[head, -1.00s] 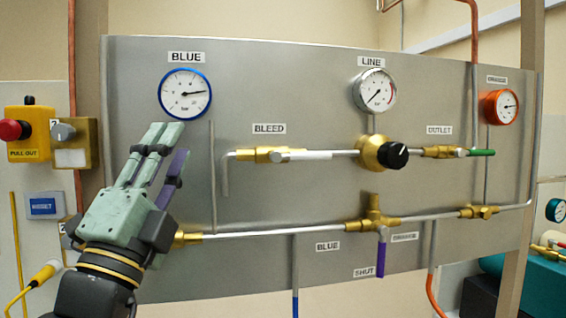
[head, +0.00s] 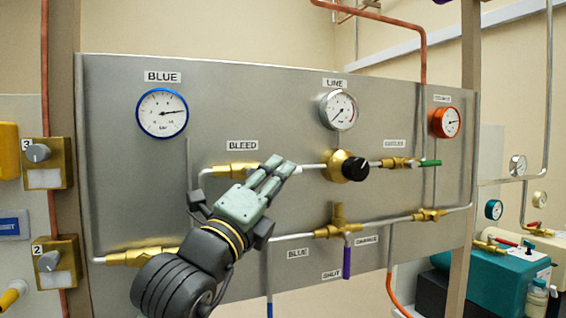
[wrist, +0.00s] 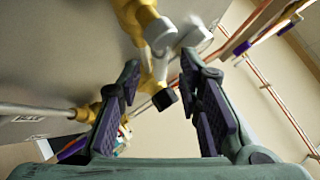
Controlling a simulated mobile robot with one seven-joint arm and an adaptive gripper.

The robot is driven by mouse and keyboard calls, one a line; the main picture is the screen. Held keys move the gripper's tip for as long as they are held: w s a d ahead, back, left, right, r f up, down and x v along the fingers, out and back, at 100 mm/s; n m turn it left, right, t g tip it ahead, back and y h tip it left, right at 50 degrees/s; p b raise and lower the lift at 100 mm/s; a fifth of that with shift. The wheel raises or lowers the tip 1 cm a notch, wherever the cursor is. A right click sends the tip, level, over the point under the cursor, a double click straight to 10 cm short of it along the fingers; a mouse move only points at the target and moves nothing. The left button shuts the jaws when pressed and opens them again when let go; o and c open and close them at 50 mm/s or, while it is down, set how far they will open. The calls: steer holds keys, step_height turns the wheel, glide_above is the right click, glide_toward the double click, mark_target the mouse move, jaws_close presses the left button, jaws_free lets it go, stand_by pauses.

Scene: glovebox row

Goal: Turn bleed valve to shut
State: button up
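The bleed valve (head: 235,170) is a brass body on the upper pipe under the BLEED label (head: 242,145). My gripper (head: 282,167) is in front of the panel, just right of the brass body, and hides the valve's lever in the head view. In the wrist view, brass fittings (wrist: 135,18) and a pale grey lever-like part (wrist: 188,36) show at the top, beyond the fingertips. My gripper (wrist: 158,78) is open there, its dark pads apart, with nothing clearly held. Whether a finger touches the lever cannot be told.
Right of the gripper is a brass regulator with a black knob (head: 355,168), then the outlet valve (head: 397,162). Below are the lower pipe's brass tee (head: 338,222) and purple handle (head: 347,258). Gauges (head: 162,113) sit above. Open panel lies between the pipes.

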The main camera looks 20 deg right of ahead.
steer(key=shift+p+x, duration=0.4)
steer(key=shift+x, duration=1.2)
jaws_close()
steer(key=shift+a, duration=0.1)
